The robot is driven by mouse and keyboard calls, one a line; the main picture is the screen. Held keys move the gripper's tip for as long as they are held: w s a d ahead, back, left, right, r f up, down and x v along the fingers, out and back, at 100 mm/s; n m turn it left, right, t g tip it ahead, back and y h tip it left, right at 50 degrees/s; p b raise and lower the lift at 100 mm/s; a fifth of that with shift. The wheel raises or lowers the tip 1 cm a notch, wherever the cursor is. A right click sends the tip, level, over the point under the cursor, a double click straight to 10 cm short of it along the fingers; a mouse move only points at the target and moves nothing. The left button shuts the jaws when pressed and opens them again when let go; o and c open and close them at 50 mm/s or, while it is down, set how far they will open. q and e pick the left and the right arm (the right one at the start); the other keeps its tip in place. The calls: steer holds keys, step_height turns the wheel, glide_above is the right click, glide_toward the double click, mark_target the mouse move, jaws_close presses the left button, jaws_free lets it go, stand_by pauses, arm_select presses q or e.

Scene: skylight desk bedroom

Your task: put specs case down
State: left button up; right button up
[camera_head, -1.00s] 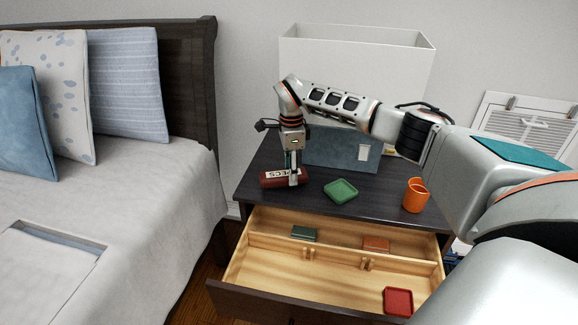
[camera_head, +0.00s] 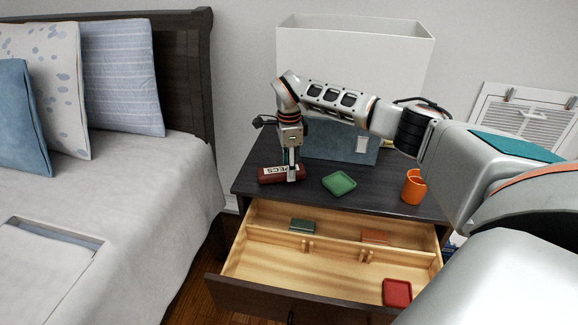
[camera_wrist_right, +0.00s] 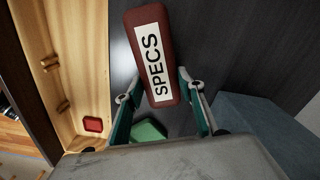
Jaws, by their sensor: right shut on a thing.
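The specs case (camera_head: 270,176) is a dark red, rounded case with a white label reading SPECS. It is at the left front part of the dark nightstand top, at or just above the surface; I cannot tell if it touches. My right gripper (camera_head: 291,176) points down over it and is shut on it. In the right wrist view the case (camera_wrist_right: 152,55) lies between the two fingers of the gripper (camera_wrist_right: 157,97), its label facing the camera. My left gripper is not in view.
The drawer (camera_head: 330,262) below is open, with a red tray (camera_head: 397,292) and small green and orange items inside. A bed (camera_head: 120,220) stands left.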

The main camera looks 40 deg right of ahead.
steer(key=shift+f, duration=0.25)
steer(key=shift+f, duration=0.1)
steer(key=o, duration=1.2)
steer(key=shift+o, duration=0.7)
steer(key=shift+r, duration=0.6)
step_height(320, 180, up, 11)
